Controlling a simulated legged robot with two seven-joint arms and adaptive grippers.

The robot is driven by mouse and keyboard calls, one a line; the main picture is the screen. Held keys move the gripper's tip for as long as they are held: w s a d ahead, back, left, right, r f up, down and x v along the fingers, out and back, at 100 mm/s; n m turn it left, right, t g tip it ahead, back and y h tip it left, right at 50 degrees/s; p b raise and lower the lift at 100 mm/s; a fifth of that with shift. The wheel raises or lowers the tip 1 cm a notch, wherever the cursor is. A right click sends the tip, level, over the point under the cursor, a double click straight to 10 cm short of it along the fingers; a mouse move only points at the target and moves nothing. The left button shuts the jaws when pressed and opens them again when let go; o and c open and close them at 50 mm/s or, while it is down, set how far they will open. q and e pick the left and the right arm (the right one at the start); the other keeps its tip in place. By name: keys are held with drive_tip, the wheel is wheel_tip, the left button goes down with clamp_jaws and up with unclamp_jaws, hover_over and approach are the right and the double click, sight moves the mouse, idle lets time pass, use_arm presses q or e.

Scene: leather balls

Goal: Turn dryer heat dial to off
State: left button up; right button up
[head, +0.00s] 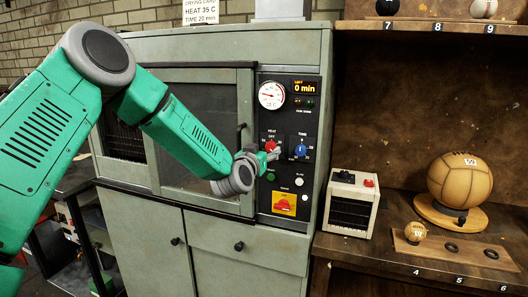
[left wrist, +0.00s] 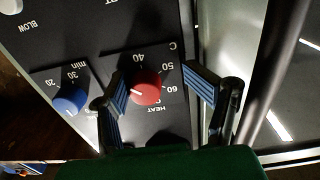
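The red heat dial (head: 270,145) is on the dryer's black control panel (head: 313,130), beside the blue time dial (head: 300,151). In the left wrist view the red heat dial (left wrist: 147,86) lies between the two blue ribbed fingers of my open left gripper (left wrist: 157,90). Its white pointer mark faces the lower left there, with 40, 50 and 60 printed around it. One finger is close to the dial on the blue-dial side; a wider gap shows on the other side. In the head view my left gripper (head: 267,156) is at the panel, partly covering the dial's surroundings. My right gripper is not in view.
A round gauge (head: 271,95) and a display reading 0 min (head: 305,88) are above the dials. A red switch on a yellow plate (head: 285,204) is below. A small heater-like box (head: 351,202) and a ball on a stand (head: 460,181) stand on the right bench.

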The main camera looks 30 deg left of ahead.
use_arm(q)
drive_tip(key=c, duration=0.6)
drive_tip(key=shift+d+r, duration=0.2)
drive_tip(key=shift+d, duration=0.4)
drive_tip(key=shift+d+r, duration=0.2)
drive_tip(key=shift+d, duration=0.35)
clamp_jaws()
drive_tip(key=shift+s+d+r, duration=0.1)
drive_tip(key=shift+d+r, duration=0.05)
drive_tip(key=shift+d, duration=0.05)
drive_tip(key=shift+s+a, duration=0.1)
drive_tip(key=shift+a, duration=0.6)
drive_tip(key=shift+d, duration=0.35)
drive_tip(key=shift+a, duration=0.2)
drive_tip(key=shift+r, duration=0.1)
